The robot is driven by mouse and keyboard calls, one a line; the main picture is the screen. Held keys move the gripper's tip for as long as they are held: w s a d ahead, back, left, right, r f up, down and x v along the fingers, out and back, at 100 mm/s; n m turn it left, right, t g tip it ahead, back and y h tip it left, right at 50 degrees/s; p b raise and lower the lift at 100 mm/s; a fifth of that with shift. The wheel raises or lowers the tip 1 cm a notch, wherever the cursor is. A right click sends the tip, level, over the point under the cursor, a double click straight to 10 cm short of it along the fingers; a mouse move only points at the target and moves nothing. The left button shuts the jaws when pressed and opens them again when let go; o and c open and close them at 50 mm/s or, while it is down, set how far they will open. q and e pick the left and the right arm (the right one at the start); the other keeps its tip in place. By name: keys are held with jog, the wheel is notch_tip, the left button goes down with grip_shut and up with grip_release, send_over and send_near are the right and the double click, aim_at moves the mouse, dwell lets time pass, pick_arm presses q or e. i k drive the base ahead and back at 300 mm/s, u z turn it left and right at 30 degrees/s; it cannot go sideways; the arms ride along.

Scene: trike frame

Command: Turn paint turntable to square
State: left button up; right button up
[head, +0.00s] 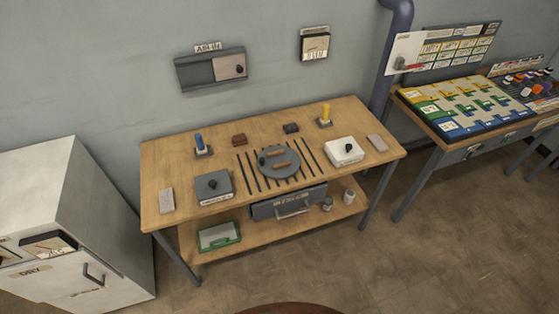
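The paint turntable (290,172) is a round grey disc on the middle of the wooden workbench (160,170). It lies over several dark parallel slats (312,154). Two brown bars (281,165) lie on the disc, roughly parallel to each other and running across it at a slight slant. A small dark knob (262,161) shows at the disc's left side. I cannot tell the disc's exact angle at this size. Neither gripper is in the head view.
A grey box with a black knob (214,188) and a white box (345,150) flank the turntable. Blue (199,141) and yellow (325,112) upright pieces stand at the back. A white cabinet (60,220) is left, another table (440,140) right. Floor in front is clear.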

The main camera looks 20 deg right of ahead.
aim_at(279, 159)
jog(key=z, duration=0.75)
